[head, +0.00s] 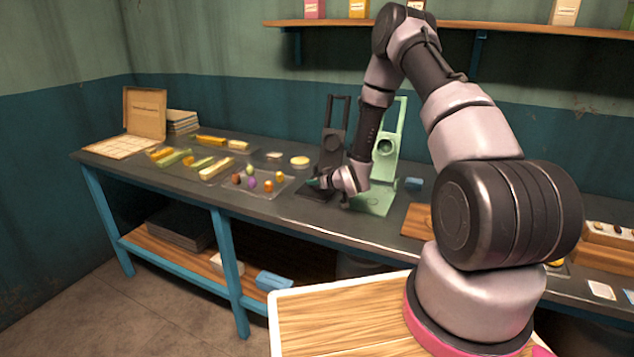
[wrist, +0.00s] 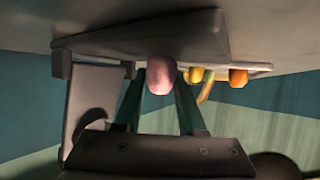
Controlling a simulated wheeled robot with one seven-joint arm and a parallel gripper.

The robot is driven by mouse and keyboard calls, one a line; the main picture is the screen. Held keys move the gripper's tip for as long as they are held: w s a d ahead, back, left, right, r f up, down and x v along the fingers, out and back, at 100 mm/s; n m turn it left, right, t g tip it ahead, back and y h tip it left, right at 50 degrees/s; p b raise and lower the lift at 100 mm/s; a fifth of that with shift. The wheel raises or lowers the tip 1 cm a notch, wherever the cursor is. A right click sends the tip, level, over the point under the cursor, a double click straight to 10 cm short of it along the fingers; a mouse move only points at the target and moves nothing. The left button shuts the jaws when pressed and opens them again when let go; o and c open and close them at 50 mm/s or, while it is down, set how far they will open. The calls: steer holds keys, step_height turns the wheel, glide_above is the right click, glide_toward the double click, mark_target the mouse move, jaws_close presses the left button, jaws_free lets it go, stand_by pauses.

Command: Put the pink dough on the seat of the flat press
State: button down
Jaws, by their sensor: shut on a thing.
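A pink lump of dough (wrist: 161,76) sits between the two greenish fingers of my gripper (wrist: 160,100) in the wrist view. My gripper is shut on it. In the head view my gripper (head: 318,183) is low over the base of the dark press (head: 332,142), and I cannot make out the dough there. A pale green press (head: 385,152) stands just to the right. The wrist view appears upside down, with a dark flat slab (wrist: 150,35) close to the dough. I cannot tell whether they touch, or which press is the flat one.
A clear tray (head: 232,190) with several coloured lumps lies left of the presses. Trays of yellow and green bars lie farther left, near an open box (head: 144,112). A small blue block (head: 414,184) and a wooden board (head: 416,221) are to the right.

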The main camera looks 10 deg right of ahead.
steer(key=shift+f, duration=0.1)
steer(key=shift+c, duration=2.1)
jaws_free()
steer(key=v, duration=1)
steer(key=shift+s, duration=0.15)
steer(key=shift+s+d+r, duration=0.1)
steer(key=shift+d+r, duration=0.05)
steer(key=shift+r, duration=0.1)
steer(key=s+d+r+m+g+h, duration=0.1)
steer(key=s+d+r+m+h, duration=0.15)
steer(key=r, duration=0.95)
steer(key=s+d+r+m+g+h, duration=0.1)
steer(key=s+d+r+h, duration=0.2)
steer(key=r, duration=0.9)
steer(key=s+a+r+m+g+y, duration=0.1)
steer(key=s+r, duration=0.3)
steer(key=s, duration=0.4)
steer(key=s+a+r+m+g+y, duration=0.1)
steer(key=s+r+m, duration=0.1)
steer(key=s+r, duration=0.3)
steer(key=s+a+r+m+g+y, duration=0.1)
steer(key=s+r, duration=0.3)
steer(key=s, duration=0.9)
steer(key=shift+r+m, duration=0.3)
steer(key=shift+m, duration=0.05)
